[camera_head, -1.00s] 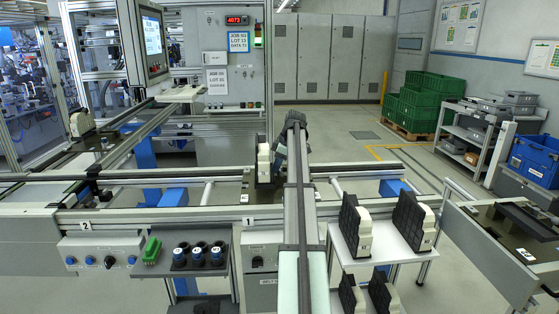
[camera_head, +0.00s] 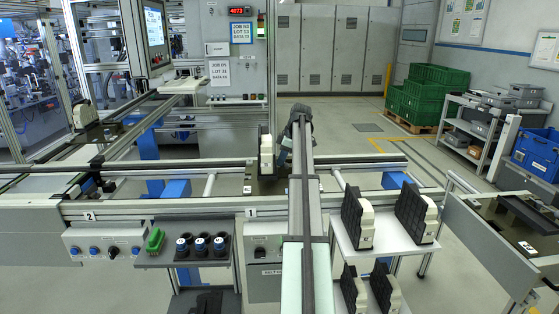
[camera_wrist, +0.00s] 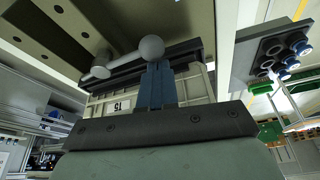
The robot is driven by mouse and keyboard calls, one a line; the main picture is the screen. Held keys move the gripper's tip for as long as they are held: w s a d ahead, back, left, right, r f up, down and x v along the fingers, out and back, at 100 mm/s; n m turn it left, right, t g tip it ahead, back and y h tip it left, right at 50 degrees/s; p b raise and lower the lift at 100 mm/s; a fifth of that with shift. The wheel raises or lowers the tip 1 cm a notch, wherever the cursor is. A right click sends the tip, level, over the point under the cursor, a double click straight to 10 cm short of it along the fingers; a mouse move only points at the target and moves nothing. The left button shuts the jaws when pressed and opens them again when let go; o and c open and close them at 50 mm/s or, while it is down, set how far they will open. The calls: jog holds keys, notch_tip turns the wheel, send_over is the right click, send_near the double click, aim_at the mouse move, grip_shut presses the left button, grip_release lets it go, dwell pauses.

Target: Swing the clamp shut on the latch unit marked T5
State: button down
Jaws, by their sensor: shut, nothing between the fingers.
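In the wrist view a pale ribbed latch unit (camera_wrist: 198,86) fills the middle, with a white label (camera_wrist: 122,105) that seems to read T5. A grey lever with a round ball knob (camera_wrist: 151,49) lies across it. My gripper (camera_wrist: 158,72) has its blue fingers shut and empty, tips right at the knob; whether they touch cannot be told. In the head view a white and dark unit (camera_head: 266,152) stands upright on the line. A dark shape with a bluish part beside it seems to be my gripper (camera_head: 284,158). The clamp's angle is too small to tell there.
Several similar black and white units (camera_head: 357,218) stand on a white two-level rack at the right. A holder with blue-ringed cups (camera_head: 202,246) and a green item (camera_head: 155,240) sits at the front left. Conveyor rails (camera_head: 140,171) surround the unit. Open floor lies behind.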

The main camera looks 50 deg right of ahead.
jog(key=shift+s+d, duration=0.7)
jog(key=shift+s+d+n+g+y, duration=0.1)
jog(key=shift+d+n+g+y, duration=0.1)
jog(key=shift+d+n, duration=0.9)
jog(key=shift+d+n+g+y, duration=0.2)
jog(key=shift+d+n, duration=0.15)
jog(key=shift+d, duration=1.4)
jog(key=shift+s+d+n+g+y, duration=0.1)
jog(key=shift+d+n+g, duration=0.1)
jog(key=shift+d+n, duration=0.9)
jog(key=shift+w+d+m, duration=0.1)
jog(key=shift+d+m, duration=0.15)
jog(key=shift+d, duration=0.1)
jog(key=shift+w+d+r, duration=0.1)
